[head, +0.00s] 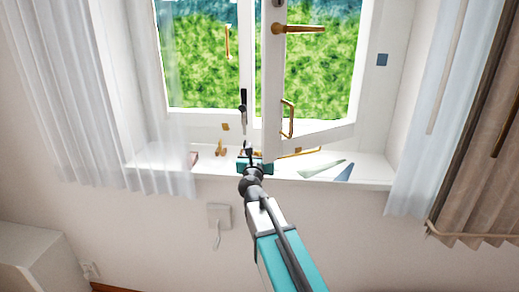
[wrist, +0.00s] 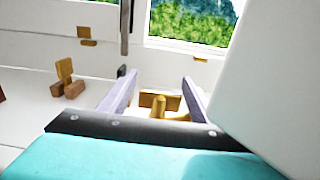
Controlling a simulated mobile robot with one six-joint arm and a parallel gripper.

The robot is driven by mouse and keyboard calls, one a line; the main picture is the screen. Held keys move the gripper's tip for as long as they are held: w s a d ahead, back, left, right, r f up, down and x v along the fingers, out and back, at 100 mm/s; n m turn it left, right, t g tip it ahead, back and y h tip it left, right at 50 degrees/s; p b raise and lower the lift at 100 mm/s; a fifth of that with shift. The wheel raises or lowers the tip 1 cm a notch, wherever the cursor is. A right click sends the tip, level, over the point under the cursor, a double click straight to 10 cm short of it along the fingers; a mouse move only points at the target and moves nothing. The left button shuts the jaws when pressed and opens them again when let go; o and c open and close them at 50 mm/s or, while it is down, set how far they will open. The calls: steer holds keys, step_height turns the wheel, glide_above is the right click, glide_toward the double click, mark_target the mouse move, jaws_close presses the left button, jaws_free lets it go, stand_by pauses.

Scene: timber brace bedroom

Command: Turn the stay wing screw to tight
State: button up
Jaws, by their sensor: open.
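The stay is a brass bar (head: 300,153) low by the open window sash (head: 300,138), above the sill. A brass upright piece that looks like the wing screw (wrist: 158,105) shows in the wrist view, with brass behind and beside it. My gripper (wrist: 160,78) is open, its two pale lilac fingers standing left and right of this piece in the picture. I cannot tell if either finger touches it. In the head view my gripper (head: 250,152) is at the sill by the sash's lower left corner and hides the screw there.
The white sash fills the wrist view's right side, close to my gripper. A brass piece with brown blocks (wrist: 67,88) stands on the sill at left. A green flat piece (head: 320,168) and a blue one (head: 345,172) lie at right. Curtains (head: 60,100) hang either side.

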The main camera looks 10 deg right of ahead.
steer(key=shift+w, duration=0.2)
steer(key=c, duration=1)
steer(key=shift+c, duration=0.2)
